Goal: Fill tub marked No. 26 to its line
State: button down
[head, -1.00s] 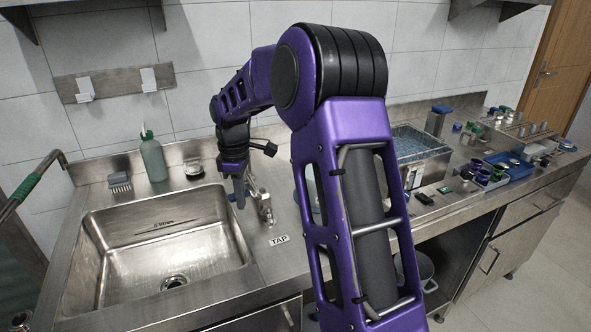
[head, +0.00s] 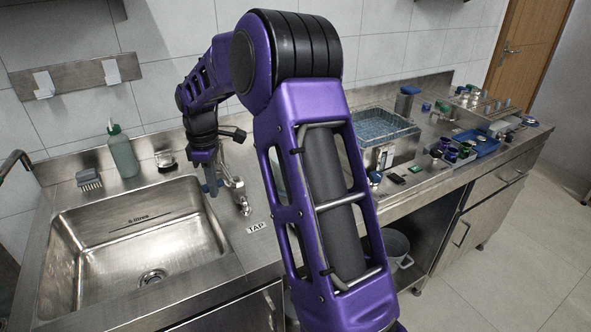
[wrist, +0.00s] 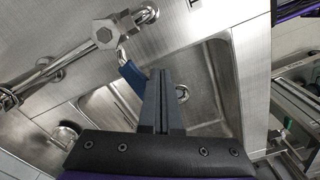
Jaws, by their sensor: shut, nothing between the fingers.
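A steel sink (head: 75,255) is set in the counter at left, with a line and "6 litres" lettering on its back wall; no water shows in it. It also shows in the wrist view (wrist: 215,85). No "No. 26" mark is readable. A steel tap (head: 240,190) stands right of the sink, behind a "TAP" label (head: 256,227); its knob (wrist: 103,33) shows in the wrist view. A blue lever (wrist: 132,75) lies beside my gripper (wrist: 160,72), which is shut and empty. I cannot tell whether they touch. In the head view my gripper (head: 210,180) points down beside the tap.
A green bottle (head: 123,155) and a brush (head: 88,180) stand behind the sink. A wire-basket bath (head: 390,140), a blue tray (head: 477,143) and several small jars crowd the right counter. A grey bucket (head: 396,245) sits on the shelf below.

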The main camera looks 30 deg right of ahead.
notch_tip(320, 180, up, 7)
jog(key=p, duration=0.3)
dwell(0.7)
